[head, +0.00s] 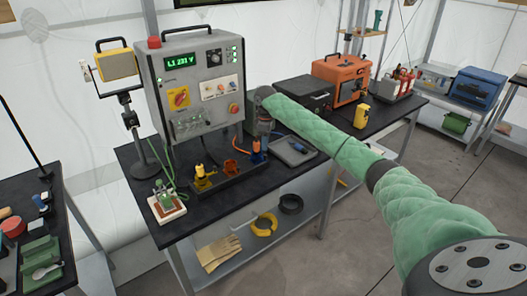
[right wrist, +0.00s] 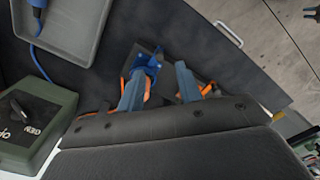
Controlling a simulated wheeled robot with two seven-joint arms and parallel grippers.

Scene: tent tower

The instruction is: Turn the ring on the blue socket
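The blue socket (head: 257,155) stands at the right end of a row on the black bench, under my right gripper (head: 263,128). In the right wrist view the blue socket (right wrist: 149,62) shows beyond the fingertips, close to the left finger. My right gripper (right wrist: 162,80) has its two fingers apart, with no object clearly held between them. I cannot tell whether a finger touches the socket. The ring itself is partly hidden and hard to make out. My left gripper is in neither view.
A grey control panel (head: 198,90) rises behind. A grey tray (head: 305,150) with a blue plug lies at right. A green box (right wrist: 35,125) shows in the wrist view.

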